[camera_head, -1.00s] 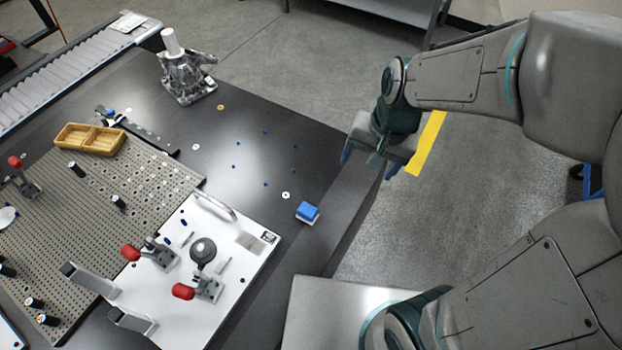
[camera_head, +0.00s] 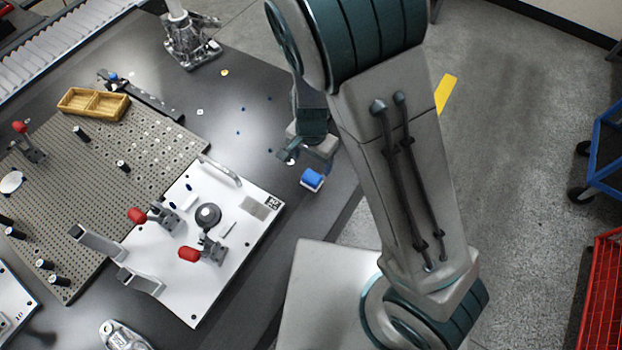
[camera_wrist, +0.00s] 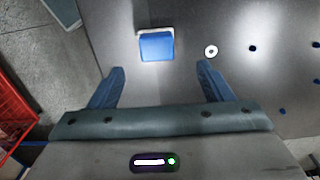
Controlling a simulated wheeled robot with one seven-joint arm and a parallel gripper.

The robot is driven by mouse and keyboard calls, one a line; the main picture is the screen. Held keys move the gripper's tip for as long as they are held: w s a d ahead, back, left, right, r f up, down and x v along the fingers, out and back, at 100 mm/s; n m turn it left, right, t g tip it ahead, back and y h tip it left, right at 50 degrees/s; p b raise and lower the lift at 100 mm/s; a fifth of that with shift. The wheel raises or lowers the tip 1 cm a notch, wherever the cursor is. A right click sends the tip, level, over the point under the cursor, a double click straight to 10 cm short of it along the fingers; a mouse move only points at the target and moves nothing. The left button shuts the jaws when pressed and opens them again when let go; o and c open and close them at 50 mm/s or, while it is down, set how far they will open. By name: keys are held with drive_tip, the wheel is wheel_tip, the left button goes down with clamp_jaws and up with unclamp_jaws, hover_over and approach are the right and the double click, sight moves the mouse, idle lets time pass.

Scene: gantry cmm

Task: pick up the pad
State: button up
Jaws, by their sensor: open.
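The pad (camera_head: 312,179) is a small block with a blue top and a white lower part. It lies on the dark table near its right edge, just right of the white plate's corner. In the wrist view the pad (camera_wrist: 156,46) lies ahead of the fingertips, roughly midway between them and a little left. My gripper (camera_head: 296,160) is above the table, just behind the pad in the head view. Its two blue fingers (camera_wrist: 161,72) are spread apart with nothing between them. Part of my gripper is hidden by my arm in the head view.
A white fixture plate (camera_head: 190,285) with red-tipped clamps and a handle (camera_head: 222,172) lies left of the pad. A perforated board (camera_head: 60,190) carries a yellow tray (camera_head: 66,104). A white washer (camera_wrist: 211,51) and blue dots lie near the pad. A red crate (camera_head: 603,290) stands on the floor.

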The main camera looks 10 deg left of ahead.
sight(312, 176)
drive_tip(key=f, duration=0.7)
drive_tip(key=shift+s+f+b, duration=0.25)
drive_tip(key=shift+s+b, duration=0.05)
drive_tip(key=shift+b, duration=0.1)
drive_tip(key=c, duration=1.1)
